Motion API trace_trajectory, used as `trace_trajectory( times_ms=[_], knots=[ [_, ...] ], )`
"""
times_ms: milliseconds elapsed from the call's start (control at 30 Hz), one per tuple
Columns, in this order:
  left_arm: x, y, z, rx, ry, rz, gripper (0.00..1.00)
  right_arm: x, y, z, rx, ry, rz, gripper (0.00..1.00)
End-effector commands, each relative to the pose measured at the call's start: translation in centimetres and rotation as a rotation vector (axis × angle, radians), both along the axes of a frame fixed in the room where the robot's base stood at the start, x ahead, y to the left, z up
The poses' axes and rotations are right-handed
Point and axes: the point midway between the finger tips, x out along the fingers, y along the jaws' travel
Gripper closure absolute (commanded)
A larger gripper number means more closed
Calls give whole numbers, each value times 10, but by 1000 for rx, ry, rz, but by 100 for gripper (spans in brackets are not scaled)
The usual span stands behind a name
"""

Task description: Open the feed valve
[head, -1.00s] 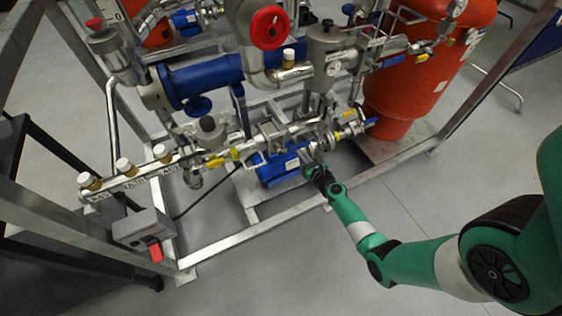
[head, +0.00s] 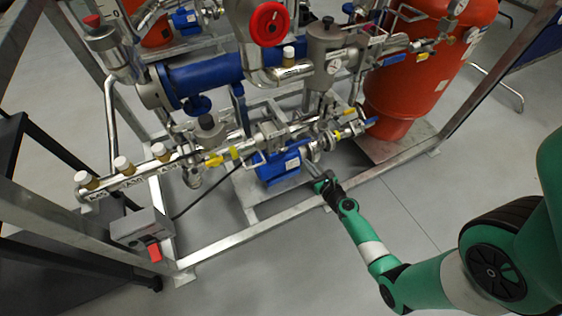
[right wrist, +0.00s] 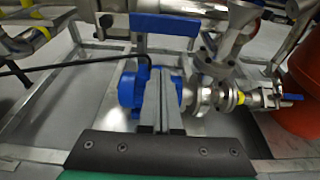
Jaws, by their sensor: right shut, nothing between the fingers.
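Several lever valves sit on the skid's lower pipe line; the frames do not show which is the feed valve. One blue lever (head: 371,122) is at the line's right end, and it also shows at the right of the right wrist view (right wrist: 292,97). Yellow-handled valves (head: 216,159) sit further left. A wide blue handle (right wrist: 166,24) crosses the top of the right wrist view, above the blue pump motor (right wrist: 130,88). My right gripper (head: 312,171) is shut and empty, in front of the pump and apart from the levers. My left gripper is not in view.
The skid's lower front rail (head: 245,234) runs below my right gripper. A red handwheel (head: 268,24) and blue cylinder (head: 207,77) stand above. A red tank (head: 407,85) is at right. A grey box with a red switch (head: 154,251) is at front left. Floor in front is clear.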

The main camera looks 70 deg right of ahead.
Motion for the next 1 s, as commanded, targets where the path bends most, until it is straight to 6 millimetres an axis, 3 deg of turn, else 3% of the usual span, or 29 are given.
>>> trace_trajectory(
  times_ms=[400,1000],
  knots=[
    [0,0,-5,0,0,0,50,-33,29,0,0,0,0,100],
    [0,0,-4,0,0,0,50,-33,30,2,-5,0,3,100]
  ],
)
